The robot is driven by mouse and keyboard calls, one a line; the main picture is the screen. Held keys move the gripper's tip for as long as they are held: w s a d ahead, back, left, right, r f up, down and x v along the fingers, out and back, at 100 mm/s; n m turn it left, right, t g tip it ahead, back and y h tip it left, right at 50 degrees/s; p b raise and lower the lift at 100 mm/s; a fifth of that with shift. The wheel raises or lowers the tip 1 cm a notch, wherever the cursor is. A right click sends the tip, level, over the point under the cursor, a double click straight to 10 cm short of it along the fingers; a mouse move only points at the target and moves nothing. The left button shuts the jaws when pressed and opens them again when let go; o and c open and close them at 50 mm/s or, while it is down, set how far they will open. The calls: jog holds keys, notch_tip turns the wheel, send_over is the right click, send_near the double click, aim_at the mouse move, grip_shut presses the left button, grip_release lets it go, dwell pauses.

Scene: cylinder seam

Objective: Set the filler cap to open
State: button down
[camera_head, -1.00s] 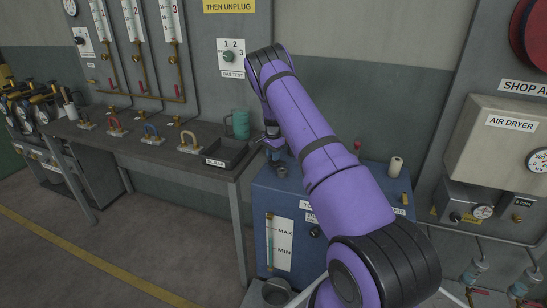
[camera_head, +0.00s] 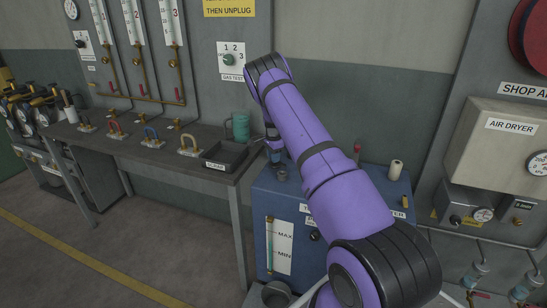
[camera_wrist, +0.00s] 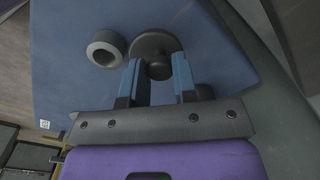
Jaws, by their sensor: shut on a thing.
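The filler cap (camera_wrist: 152,42) is a dark round disc with a central knob, seen from above in the wrist view. My gripper (camera_wrist: 158,68) has its two blue fingers shut on the knob, one on each side. A grey ring-shaped neck (camera_wrist: 105,49) with an open dark centre stands beside the cap, to its left. I cannot tell whether the cap touches the blue top or hangs above it. In the head view my gripper (camera_head: 274,155) is small above the left back of the blue cabinet (camera_head: 258,215), and the cap is hard to make out.
The grey bench (camera_head: 140,145) with a black tray (camera_head: 242,158) and a green mug (camera_head: 238,127) stands left of the cabinet. A pale roll (camera_head: 395,169) and a red-topped item (camera_head: 357,150) stand on the cabinet's right. My arm covers much of the cabinet top.

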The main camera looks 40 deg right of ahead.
jog(key=c, duration=0.9)
grip_release()
jog(key=shift+r, duration=0.1)
notch_tip(320, 180, up, 11)
